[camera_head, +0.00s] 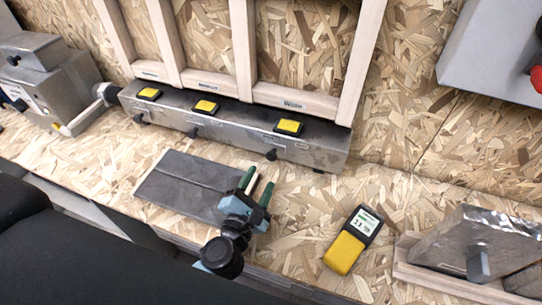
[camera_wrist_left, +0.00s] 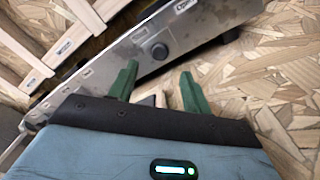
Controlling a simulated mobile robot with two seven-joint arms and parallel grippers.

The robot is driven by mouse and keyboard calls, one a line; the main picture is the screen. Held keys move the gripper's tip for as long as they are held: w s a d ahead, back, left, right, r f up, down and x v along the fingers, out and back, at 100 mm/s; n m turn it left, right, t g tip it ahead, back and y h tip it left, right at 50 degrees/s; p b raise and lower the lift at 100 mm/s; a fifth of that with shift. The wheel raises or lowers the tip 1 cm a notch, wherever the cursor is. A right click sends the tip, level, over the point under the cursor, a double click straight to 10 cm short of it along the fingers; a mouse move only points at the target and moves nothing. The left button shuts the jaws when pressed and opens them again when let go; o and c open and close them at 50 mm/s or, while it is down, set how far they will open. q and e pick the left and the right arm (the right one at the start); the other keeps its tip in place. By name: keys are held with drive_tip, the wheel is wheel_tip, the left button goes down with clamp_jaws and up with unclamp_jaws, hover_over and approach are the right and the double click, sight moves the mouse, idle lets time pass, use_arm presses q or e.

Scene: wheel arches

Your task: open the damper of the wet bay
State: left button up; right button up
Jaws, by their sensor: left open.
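A grey metal duct box (camera_head: 230,135) runs along the foot of the wooden bays. It carries three yellow-topped black blocks: left (camera_head: 149,93), middle (camera_head: 205,106) and right (camera_head: 289,126). Dark round knobs sit on its front: left (camera_head: 138,119), middle (camera_head: 193,133) and right (camera_head: 271,155). The bay labels are too small to read surely, so I cannot tell which bay is wet. My left gripper (camera_head: 258,185) is open and empty, its green fingers just in front of the right knob.
A dark grey flat plate (camera_head: 185,182) lies on the chipboard bench left of the gripper. A yellow handheld meter (camera_head: 343,253) lies to the right. A grey slab (camera_head: 480,240) sits in a wooden holder at the right. A grey machine (camera_head: 55,85) stands at the far left.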

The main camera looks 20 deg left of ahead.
sight(271, 158)
use_arm(q)
drive_tip(key=shift+w+d, duration=0.15)
drive_tip(key=shift+w, duration=3.7)
clamp_jaws()
